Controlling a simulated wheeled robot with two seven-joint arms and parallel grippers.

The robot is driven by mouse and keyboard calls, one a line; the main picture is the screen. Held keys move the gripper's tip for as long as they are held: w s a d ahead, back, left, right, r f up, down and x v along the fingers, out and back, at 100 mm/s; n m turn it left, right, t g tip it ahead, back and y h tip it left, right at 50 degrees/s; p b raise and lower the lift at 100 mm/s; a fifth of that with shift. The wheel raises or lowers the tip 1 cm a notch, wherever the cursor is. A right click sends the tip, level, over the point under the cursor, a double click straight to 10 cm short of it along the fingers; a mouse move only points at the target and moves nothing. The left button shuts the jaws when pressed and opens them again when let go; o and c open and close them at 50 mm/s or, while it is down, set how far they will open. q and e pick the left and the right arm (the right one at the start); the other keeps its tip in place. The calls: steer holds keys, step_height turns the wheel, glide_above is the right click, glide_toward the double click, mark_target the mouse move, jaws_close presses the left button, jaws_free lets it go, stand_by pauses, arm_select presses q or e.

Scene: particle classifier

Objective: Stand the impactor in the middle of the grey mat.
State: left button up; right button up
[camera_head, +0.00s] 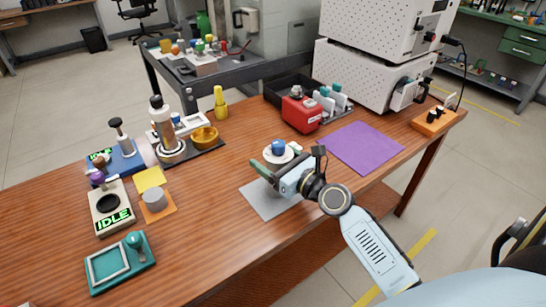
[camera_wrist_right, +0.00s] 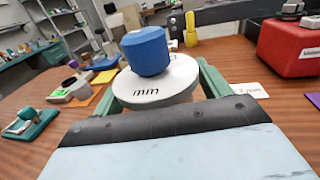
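A round white body with a blue cylinder on top (camera_head: 278,147), which I take to be the impactor, is upright at the far edge of the grey mat (camera_head: 258,203). In the right wrist view the impactor (camera_wrist_right: 147,50) shows "mm" lettering. My right gripper (camera_head: 283,175) is over the mat, its green fingers on either side of the white body. The body fills the gap between the fingers, but firm contact is not clear. Its underside is hidden, so I cannot tell whether it touches the table. My left gripper is out of view.
A purple mat (camera_head: 363,147) and a red box (camera_head: 301,112) lie behind and right. A tall stand (camera_head: 165,130), yellow bottle (camera_head: 220,103), "IDLE" device (camera_head: 112,208) and teal tray (camera_head: 120,262) are left. Bare wood is free left of the grey mat.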

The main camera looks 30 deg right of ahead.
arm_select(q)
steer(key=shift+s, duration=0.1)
arm_select(e)
steer(key=shift+r, duration=0.2)
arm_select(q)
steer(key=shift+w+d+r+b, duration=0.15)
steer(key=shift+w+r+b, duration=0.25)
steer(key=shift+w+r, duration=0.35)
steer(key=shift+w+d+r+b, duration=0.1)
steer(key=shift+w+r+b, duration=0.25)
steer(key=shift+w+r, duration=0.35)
arm_select(e)
steer(key=v, duration=1.2)
steer(key=shift+f, duration=0.1)
steer(key=shift+s, duration=0.1)
